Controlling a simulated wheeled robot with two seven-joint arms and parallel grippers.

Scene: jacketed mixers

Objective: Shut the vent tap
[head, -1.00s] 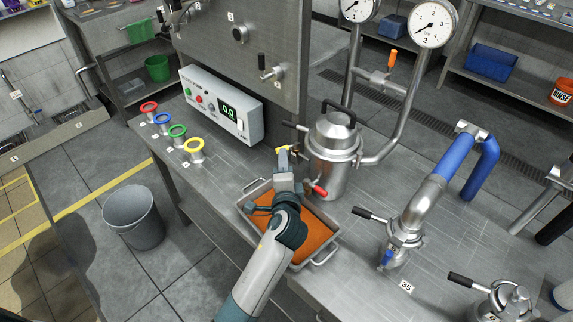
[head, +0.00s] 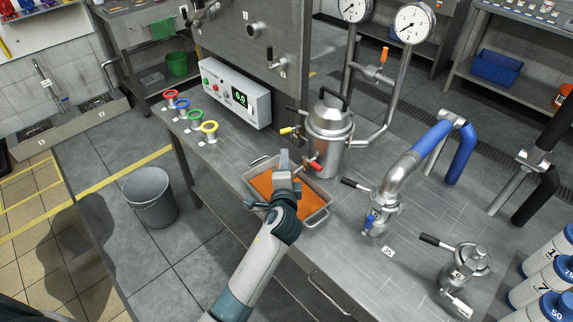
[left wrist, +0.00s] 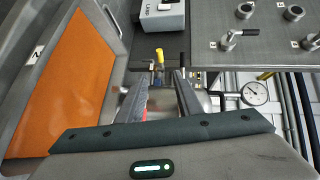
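The steel jacketed vessel (head: 330,135) stands on the bench under a domed lid with a black handle. A yellow-handled tap (head: 287,131) sticks out from its left side; its handle also shows in the left wrist view (left wrist: 159,55), upright in that picture and beyond the fingertips. A red-handled tap (head: 314,165) sits lower at the vessel's front. No label shows which tap is the vent. My left gripper (head: 283,156) is near the yellow tap, apart from it. In the left wrist view its fingers (left wrist: 163,76) are apart with nothing held. My right gripper is not in view.
An orange tray (head: 262,185) lies under my left gripper. A control box (head: 235,92) and several coloured rings stand behind left. An orange-handled valve (head: 384,55) is on the gauge pipes. A blue-sleeved pipe (head: 430,145) and black-handled fittings stand to the right.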

